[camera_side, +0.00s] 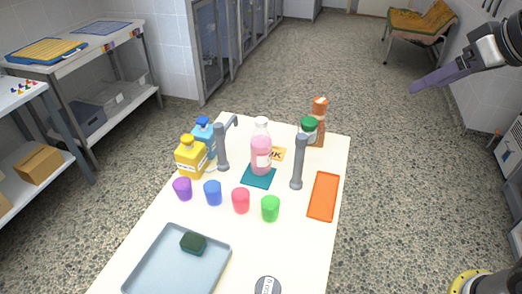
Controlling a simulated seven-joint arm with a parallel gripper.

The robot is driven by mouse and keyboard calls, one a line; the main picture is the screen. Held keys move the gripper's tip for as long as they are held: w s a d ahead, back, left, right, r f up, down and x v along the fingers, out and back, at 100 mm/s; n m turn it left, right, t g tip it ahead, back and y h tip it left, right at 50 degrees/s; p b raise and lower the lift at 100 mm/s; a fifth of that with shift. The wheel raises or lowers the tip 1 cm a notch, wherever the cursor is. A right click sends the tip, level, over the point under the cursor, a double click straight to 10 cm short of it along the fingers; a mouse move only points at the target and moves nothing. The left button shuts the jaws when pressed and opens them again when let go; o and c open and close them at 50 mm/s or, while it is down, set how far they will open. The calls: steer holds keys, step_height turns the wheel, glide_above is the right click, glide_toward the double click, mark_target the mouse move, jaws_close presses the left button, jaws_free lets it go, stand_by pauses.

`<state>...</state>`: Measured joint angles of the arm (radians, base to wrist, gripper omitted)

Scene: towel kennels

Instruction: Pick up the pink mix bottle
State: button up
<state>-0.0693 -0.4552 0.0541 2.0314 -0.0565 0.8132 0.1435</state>
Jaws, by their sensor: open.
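The pink mix bottle (261,147) stands upright near the back middle of the white table, with a white cap and a pale label. A teal square cloth (258,176) lies at its foot; I cannot tell whether the bottle stands on it. Two grey posts (297,163) rise on either side of the bottle. My gripper (418,87) is at the upper right, beyond the table's right edge, well apart from the bottle. It is open and empty; the gap between its fingers is hard to see from this side.
Yellow (191,159) and blue (205,136) bottles stand left of the pink one. Green-capped (309,130) and brown (318,126) bottles stand behind right. Several coloured cups (241,201) stand in front. An orange mat (323,196) lies right, a grey tray (170,270) front left.

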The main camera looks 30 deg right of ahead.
steer(key=w+a, duration=0.5)
steer(key=w, duration=0.8)
steer(key=n+g+y, duration=0.1)
steer(key=n+g, duration=0.1)
steer(key=n, duration=0.1)
glide_above(262, 120)
steer(key=s, duration=0.4)
step_height(262, 120, down, 14)
steer(key=x, duration=0.6)
steer(key=shift+d+f, duration=0.25)
steer(key=shift+f, duration=0.2)
steer(key=shift+x, duration=3)
jaws_close()
